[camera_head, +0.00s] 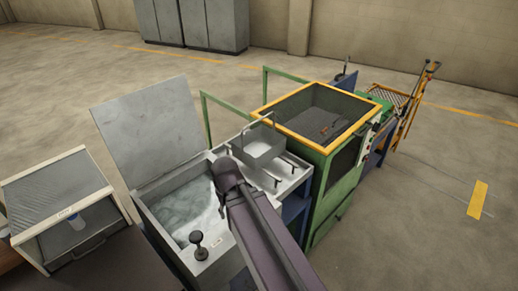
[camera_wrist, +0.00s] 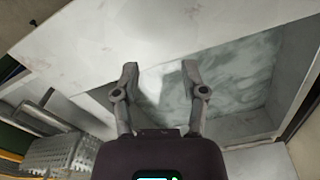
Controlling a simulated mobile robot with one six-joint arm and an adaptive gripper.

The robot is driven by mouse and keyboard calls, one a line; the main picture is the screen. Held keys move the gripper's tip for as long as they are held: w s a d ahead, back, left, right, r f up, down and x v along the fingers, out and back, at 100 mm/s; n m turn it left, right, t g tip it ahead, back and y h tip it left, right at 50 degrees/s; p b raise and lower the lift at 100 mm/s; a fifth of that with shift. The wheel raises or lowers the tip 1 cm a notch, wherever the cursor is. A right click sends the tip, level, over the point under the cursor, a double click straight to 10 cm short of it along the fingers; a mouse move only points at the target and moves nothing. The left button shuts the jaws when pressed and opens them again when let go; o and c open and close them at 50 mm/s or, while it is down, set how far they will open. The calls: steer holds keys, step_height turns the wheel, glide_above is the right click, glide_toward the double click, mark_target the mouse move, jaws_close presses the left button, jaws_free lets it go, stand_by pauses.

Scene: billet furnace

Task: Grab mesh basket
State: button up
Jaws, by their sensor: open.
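The mesh basket (camera_head: 262,146) is a grey metal box with a raised handle. It stands on the pale bench top to the right of the open tank in the head view. In the wrist view, its perforated wall (camera_wrist: 52,154) shows at the lower left, partly cut off by the frame. My gripper (camera_wrist: 159,72) is open and empty, its two fingers spread in front of the tank. It is apart from the basket, which lies off to its left in the wrist view. In the head view my arm hides the fingers.
The tank (camera_head: 160,205) holds cloudy grey liquid, and its lid (camera_head: 150,125) stands raised behind it. A green machine with a yellow-rimmed top (camera_head: 290,126) stands right of the basket. A grey cabinet (camera_head: 60,195) is at left. Open floor lies at right.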

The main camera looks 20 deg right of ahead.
steer(key=w+d+r+m+h+p, duration=0.4)
steer(key=w+d+r+h+p, duration=0.2)
steer(key=w+r, duration=0.4)
steer(key=w+d+r+m+g+h+p, duration=0.1)
steer(key=w+d+r+m+h+p, duration=0.3)
steer(key=w+r, duration=0.7)
steer(key=w+d+h+p, duration=0.1)
steer(key=w+p, duration=0.1)
steer(key=w, duration=0.4)
steer(key=shift+w+d+m+h, duration=0.2)
steer(key=shift+d+m+h, duration=0.1)
steer(key=shift+d+h, duration=0.1)
steer(key=shift+f, duration=0.15)
steer(key=b+x, duration=0.4)
steer(key=x, duration=0.4)
steer(key=shift+d+f+b, duration=0.15)
steer(key=shift+d+b, duration=0.05)
steer(key=shift+b, duration=0.15)
